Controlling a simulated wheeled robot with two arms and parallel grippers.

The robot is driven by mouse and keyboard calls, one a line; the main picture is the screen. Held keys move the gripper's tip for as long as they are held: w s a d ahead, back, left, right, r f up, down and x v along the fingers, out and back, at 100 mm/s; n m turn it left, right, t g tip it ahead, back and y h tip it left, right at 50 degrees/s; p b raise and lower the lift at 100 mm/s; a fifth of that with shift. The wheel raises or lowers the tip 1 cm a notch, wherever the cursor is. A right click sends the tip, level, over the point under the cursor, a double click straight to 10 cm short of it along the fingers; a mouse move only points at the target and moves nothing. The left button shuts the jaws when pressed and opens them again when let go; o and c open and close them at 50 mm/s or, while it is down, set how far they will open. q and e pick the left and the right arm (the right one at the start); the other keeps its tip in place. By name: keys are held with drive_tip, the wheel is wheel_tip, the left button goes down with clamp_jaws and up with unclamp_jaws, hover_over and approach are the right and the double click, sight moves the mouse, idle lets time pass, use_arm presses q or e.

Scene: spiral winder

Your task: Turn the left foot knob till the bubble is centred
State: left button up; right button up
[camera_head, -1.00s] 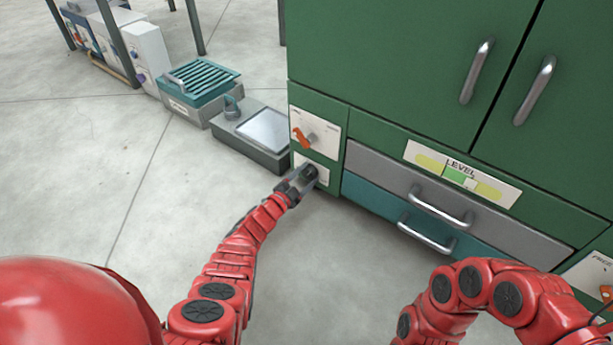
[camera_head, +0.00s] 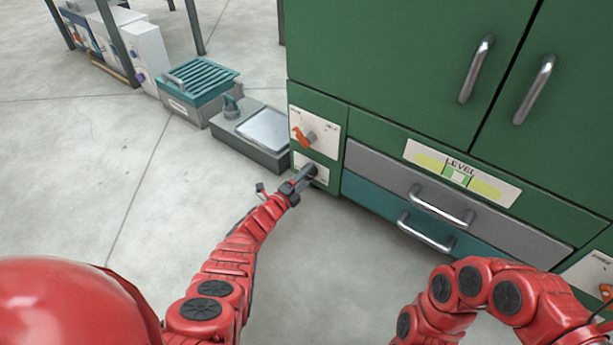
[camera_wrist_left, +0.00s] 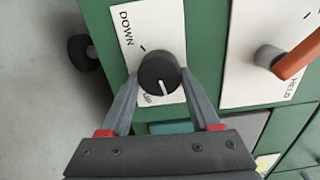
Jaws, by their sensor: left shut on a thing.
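The left foot knob (camera_wrist_left: 160,72) is a round black knob with a white pointer line, on a white plate marked DOWN and UP in the left wrist view. My left gripper (camera_head: 308,173) is at this knob, low on the green cabinet's left side. Its two fingers (camera_wrist_left: 158,85) are shut on the knob, one on each side. The LEVEL gauge (camera_head: 488,187) is a pale strip with yellow-green ends and a green middle zone. A small pale bubble (camera_head: 458,177) shows about the middle of the green zone. My right gripper is outside the view.
An orange lever (camera_head: 298,136) on a plate marked HELD sits just above the knob. Drawers with metal handles (camera_head: 440,207) are to the right. A grey box (camera_head: 250,132) stands on the floor to the left. The floor in front is clear.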

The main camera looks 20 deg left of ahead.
use_arm(q)
drive_tip(key=shift+m, duration=0.5)
drive_tip(key=o, duration=1.4)
drive_tip(key=shift+c, duration=0.2)
drive_tip(key=shift+s+a+p, duration=0.15)
drive_tip(key=shift+s+p, duration=0.3)
drive_tip(key=p+v, duration=0.7)
drive_tip(key=v, duration=0.9)
drive_tip(key=shift+s, duration=0.25)
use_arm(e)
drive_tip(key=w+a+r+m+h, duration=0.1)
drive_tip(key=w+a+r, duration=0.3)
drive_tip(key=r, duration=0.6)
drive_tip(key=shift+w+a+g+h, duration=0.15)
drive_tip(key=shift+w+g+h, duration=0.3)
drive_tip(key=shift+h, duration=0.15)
